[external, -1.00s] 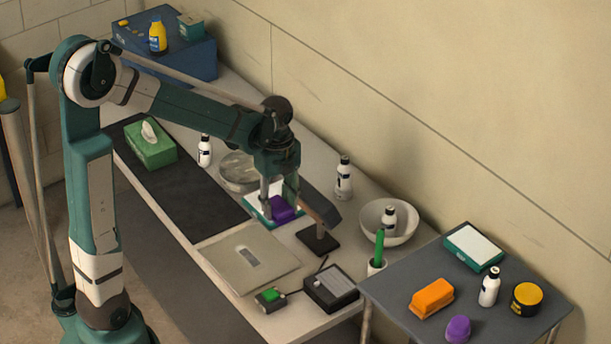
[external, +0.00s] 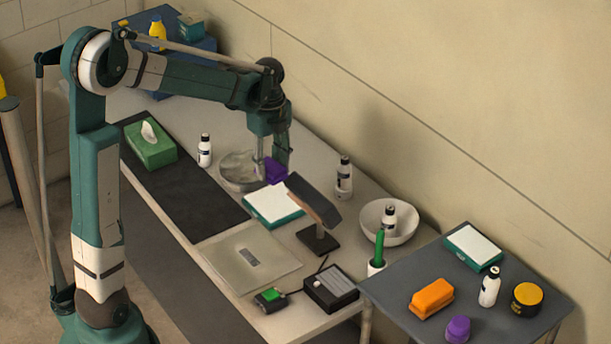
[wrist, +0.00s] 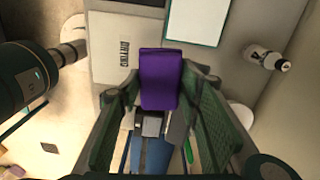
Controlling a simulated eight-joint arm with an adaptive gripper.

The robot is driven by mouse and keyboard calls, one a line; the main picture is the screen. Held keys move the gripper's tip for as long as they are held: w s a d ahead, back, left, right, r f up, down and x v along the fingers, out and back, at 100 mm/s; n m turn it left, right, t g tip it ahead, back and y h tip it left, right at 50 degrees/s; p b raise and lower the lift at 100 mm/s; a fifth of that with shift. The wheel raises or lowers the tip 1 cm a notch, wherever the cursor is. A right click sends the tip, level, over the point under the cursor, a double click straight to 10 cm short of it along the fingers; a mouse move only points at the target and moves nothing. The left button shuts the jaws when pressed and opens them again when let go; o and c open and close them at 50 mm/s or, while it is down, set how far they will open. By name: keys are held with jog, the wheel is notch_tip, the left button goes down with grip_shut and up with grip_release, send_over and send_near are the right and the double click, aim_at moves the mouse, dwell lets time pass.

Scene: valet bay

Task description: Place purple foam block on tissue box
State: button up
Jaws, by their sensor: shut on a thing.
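My gripper (external: 270,167) is shut on the purple foam block (external: 276,171) and holds it in the air above the bench, near the far edge of a teal-edged white pad. In the wrist view the purple foam block (wrist: 159,79) sits between the two fingers (wrist: 158,105). The tissue box (external: 150,144) is green with a white tissue sticking out of its top. It stands on the dark mat at the left of the bench, well to the left of my gripper.
A white bottle (external: 205,150) and a grey bowl (external: 238,172) stand between the block and the tissue box. The teal-edged pad (external: 272,204), a scanner stand (external: 318,238) and another bottle (external: 344,178) are nearby. The dark mat (external: 190,190) is mostly clear.

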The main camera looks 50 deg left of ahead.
jog(key=w+a+r+n, duration=0.1)
jog(key=w+a+n, duration=0.15)
jog(key=a, duration=1.35)
jog(key=n+p, duration=0.3)
jog(key=n, duration=0.2)
send_over(149, 136)
notch_tip(149, 136, down, 6)
jog(key=shift+a+f, duration=0.1)
jog(key=shift+f, duration=0.6)
jog(key=shift+f, duration=0.15)
jog(key=shift+w+f+p, duration=0.1)
jog(key=shift+f+p, duration=0.25)
jog(key=shift+f, duration=2.65)
